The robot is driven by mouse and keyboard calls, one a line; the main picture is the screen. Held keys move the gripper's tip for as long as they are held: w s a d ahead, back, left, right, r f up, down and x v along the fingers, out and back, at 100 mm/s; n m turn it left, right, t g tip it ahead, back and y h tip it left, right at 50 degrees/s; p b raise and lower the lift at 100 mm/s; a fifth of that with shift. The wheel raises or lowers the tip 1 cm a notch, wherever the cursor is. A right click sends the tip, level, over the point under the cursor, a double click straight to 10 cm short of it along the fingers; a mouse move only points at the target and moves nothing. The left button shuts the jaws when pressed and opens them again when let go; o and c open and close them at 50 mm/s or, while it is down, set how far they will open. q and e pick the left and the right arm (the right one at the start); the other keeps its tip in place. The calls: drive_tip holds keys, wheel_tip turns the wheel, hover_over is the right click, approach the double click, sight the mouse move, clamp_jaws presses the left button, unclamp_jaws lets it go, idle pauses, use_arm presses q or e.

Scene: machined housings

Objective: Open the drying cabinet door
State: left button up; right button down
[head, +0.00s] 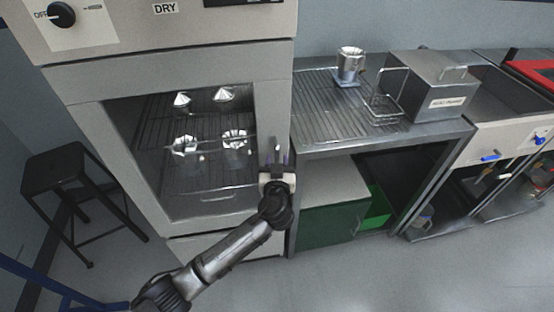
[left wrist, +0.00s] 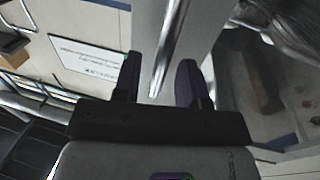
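The drying cabinet (head: 70,75) stands at the left in the head view. Its door (head: 262,95) looks shut and has a large window. The handle, an upright metal bar, is at the door's right edge; it shows clearly in the left wrist view (left wrist: 176,40). My left gripper (head: 277,160) is in front of the door at the handle. In the left wrist view my left gripper (left wrist: 160,75) has its fingers apart, with the bar's end showing between them. I cannot tell whether they touch it. My right gripper is not in view.
Several shiny metal parts sit on racks behind the window. A steel bench (head: 320,140) with a metal cup (head: 350,66), a wire basket (head: 384,108) and a grey box (head: 432,84) adjoins the cabinet at right. A black stool (head: 68,160) stands at left. The floor in front is clear.

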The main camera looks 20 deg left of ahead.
use_arm(q)
drive_tip(key=shift+x, duration=0.75)
drive_tip(key=shift+c, duration=0.3)
clamp_jaws()
